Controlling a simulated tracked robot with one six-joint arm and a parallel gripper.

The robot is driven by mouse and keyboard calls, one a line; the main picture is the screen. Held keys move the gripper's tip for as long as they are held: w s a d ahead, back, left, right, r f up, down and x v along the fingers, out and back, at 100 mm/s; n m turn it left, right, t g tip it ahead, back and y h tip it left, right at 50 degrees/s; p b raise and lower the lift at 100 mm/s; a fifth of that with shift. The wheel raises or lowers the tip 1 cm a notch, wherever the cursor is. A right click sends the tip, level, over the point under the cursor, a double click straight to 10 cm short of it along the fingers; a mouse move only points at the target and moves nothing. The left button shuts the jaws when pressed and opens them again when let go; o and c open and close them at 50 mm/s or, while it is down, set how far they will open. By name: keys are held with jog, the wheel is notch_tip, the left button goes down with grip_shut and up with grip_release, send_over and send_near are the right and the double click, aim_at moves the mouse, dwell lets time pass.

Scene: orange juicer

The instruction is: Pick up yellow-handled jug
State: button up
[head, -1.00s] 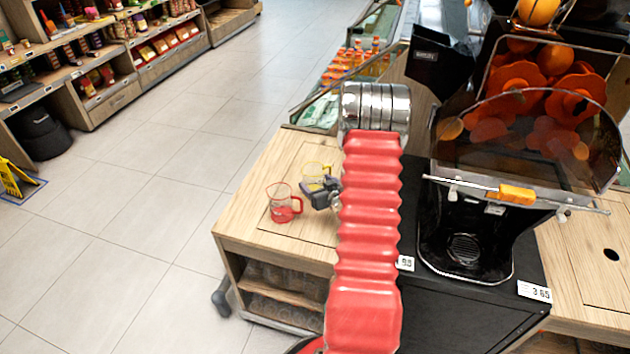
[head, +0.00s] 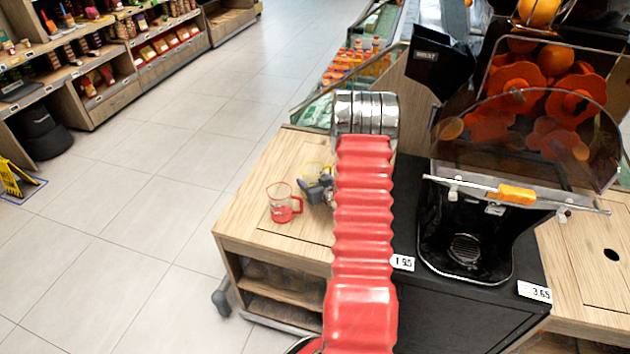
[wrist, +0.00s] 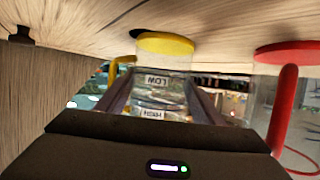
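The clear jug with yellow trim (head: 314,167) stands on the wooden counter, partly hidden behind my gripper (head: 317,188) in the head view. In the wrist view, which is upside down, its yellow base (wrist: 165,44) is at the top and its yellow handle (wrist: 118,72) is on the left. My gripper's two dark fingers (wrist: 161,95) are spread apart, with the jug's clear body showing between their tips. I cannot tell whether they touch it.
A clear jug with red trim (head: 283,207) stands just left of my gripper; its red handle (wrist: 283,105) is close on the right in the wrist view. The black juicer (head: 466,235) stands to the right. The wooden counter (head: 245,215) is bare at front left.

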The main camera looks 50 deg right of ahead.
aim_at(313, 168)
jog(key=c, duration=0.8)
jog(key=shift+r, duration=0.1)
jog(key=shift+r, duration=4.9)
